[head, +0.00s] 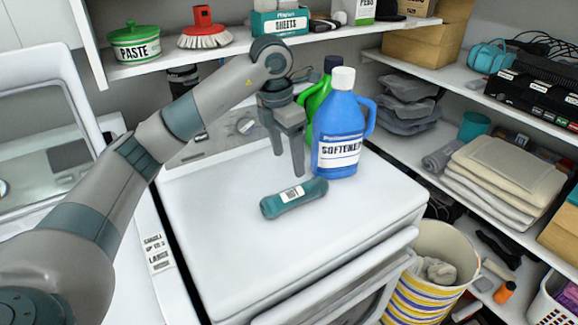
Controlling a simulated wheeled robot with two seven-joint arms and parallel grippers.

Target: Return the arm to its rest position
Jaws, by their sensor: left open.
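My left arm comes in from the left and reaches over the white appliance. My left gripper (288,158) points down with its fingers apart and nothing seen between them. It is behind a teal cylinder with a white label (293,198), which lies on its side on the appliance top. The gripper is just left of the blue softener bottle (337,137), which stands upright with a white cap. I cannot tell whether the fingers touch the appliance top. My right gripper is not in view.
The white appliance top (370,203) is clear at its front. A green bottle (317,98) stands behind the softener. A shelf above holds a paste tub (135,43), a red brush (204,30) and a sheets box (279,23). Shelves with towels (503,172) stand right; a striped basket (437,265) is below.

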